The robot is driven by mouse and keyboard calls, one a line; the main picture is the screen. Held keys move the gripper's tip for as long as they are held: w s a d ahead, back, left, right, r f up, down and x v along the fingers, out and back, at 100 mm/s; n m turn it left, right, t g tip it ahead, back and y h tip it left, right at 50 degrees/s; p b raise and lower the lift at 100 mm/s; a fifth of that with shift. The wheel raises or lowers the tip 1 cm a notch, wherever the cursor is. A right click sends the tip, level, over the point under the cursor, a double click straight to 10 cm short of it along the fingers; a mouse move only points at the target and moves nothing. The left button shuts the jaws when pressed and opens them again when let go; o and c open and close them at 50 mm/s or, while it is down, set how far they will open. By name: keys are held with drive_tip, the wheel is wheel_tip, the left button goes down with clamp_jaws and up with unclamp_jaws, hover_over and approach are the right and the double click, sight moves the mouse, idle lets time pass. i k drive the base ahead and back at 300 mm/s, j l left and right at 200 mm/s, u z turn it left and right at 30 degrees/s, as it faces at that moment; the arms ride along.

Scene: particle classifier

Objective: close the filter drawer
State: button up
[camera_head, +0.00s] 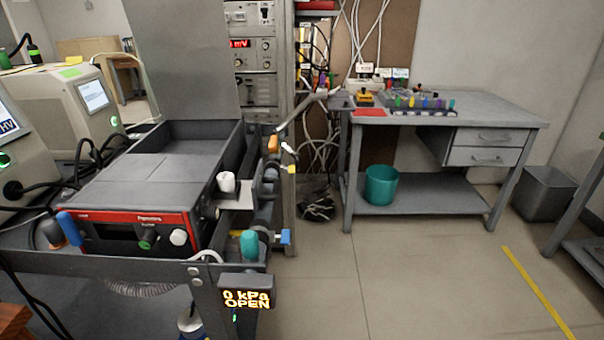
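The classifier unit is a dark grey box (150,185) with a red-edged front panel, at the left on a grey cart. A pale flat piece (237,196) sticks out from its right side, beside a white knob (227,182). This piece may be the filter drawer, but I cannot tell for sure. Dark pipework (265,195) with a blue handle and a teal knob (249,244) runs just right of it. A small display (246,298) below reads "0 kPa OPEN". My gripper is not in view.
A grey upright panel (180,60) rises behind the unit. An orange handle (273,145) stands near the pipework. A grey workbench (470,110) with a teal bucket (381,185) on its lower shelf is at the right. The floor (400,270) between is clear.

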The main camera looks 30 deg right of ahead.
sight(247, 194)
drive_tip(key=i+l+z, duration=0.3)
drive_tip(key=z, duration=0.15)
drive_tip(key=i+l+z, duration=0.1)
drive_tip(key=i+z, duration=0.3)
drive_tip(key=i, duration=0.1)
